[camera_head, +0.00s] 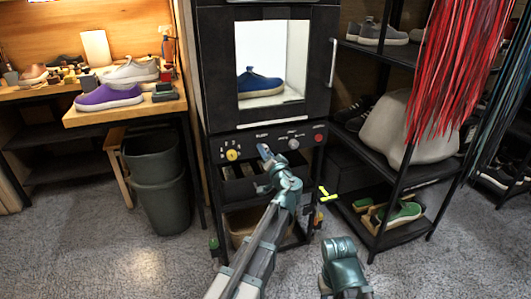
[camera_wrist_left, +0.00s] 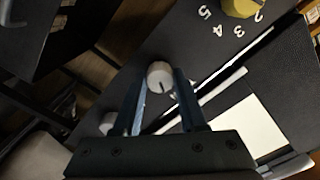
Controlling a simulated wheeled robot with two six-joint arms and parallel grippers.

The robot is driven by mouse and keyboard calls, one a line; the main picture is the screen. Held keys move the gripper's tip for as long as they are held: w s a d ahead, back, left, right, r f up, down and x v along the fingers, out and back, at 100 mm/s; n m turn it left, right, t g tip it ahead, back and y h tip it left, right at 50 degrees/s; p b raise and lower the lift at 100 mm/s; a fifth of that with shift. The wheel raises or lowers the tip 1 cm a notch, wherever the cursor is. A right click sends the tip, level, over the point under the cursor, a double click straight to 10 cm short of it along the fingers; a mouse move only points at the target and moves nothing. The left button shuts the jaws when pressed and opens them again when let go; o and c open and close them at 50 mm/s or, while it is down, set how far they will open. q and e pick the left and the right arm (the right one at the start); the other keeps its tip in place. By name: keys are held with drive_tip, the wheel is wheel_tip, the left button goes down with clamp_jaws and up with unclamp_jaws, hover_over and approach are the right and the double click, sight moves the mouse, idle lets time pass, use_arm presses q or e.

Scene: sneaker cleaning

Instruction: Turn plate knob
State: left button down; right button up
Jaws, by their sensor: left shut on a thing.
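The black cabinet's control panel (camera_head: 240,143) has a yellow knob (camera_head: 232,155) at the left, a grey knob (camera_head: 293,144) right of the middle and a red button (camera_head: 318,138). My left gripper (camera_head: 265,151) is at the panel between the yellow and grey knobs, hiding what lies behind its tips. In the left wrist view, its two fingers are shut on a white knob (camera_wrist_left: 160,76) with a dark mark on its face. The yellow knob (camera_wrist_left: 240,8), with printed digits beside it, is apart from the fingers. My right gripper's fingers are not visible.
Above the panel, a lit window shows a blue shoe (camera_head: 259,84) inside. A grey bin (camera_head: 157,185) and a wooden bench (camera_head: 125,114) with a purple shoe (camera_head: 108,96) stand at left. A black shelf rack (camera_head: 384,52) stands at right. The carpet in front is open.

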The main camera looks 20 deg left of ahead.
use_arm(q)
drive_tip(key=shift+m, duration=0.6)
drive_tip(key=shift+c, duration=2.3)
unclamp_jaws()
drive_tip(key=shift+s, duration=0.1)
drive_tip(key=v, duration=1.3)
drive_tip(key=shift+s+d, duration=0.25)
drive_tip(key=shift+d, duration=0.05)
